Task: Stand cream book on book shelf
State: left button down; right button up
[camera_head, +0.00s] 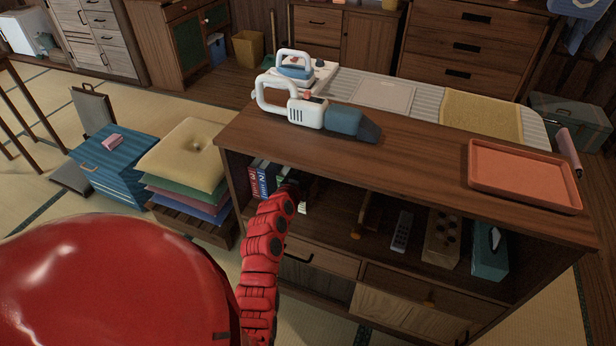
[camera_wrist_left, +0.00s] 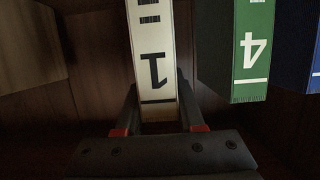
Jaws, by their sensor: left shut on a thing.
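The cream book (camera_wrist_left: 156,62) shows in the left wrist view with a black "1" and a barcode on its spine. My left gripper (camera_wrist_left: 158,108) has a finger on each side of its lower end and is shut on it. In the head view my red left arm reaches into the open upper compartment of the book shelf (camera_head: 400,165); its fingers are mostly hidden there, and a small pale patch beside the arm may be the book. Whether the book's base touches the shelf board cannot be seen. My right gripper is not in view.
A green book (camera_wrist_left: 252,52) marked 4 and a blue book (camera_wrist_left: 314,62) stand right of the cream book. In the head view blue books (camera_head: 262,178) stand at the compartment's left end. A remote (camera_head: 402,231) and a tissue box (camera_head: 490,250) lie farther right.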

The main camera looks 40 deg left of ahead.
pick_arm(q)
jog(key=shift+w+f, duration=0.25)
jog(key=shift+f, duration=0.15)
jog(key=shift+f, duration=0.15)
jog(key=c, duration=0.5)
grip_release()
jog(key=shift+s+r, duration=0.15)
jog(key=shift+r, duration=0.15)
jog(key=v, duration=1.1)
jog(key=shift+s+d, duration=0.15)
jog(key=shift+s, duration=0.25)
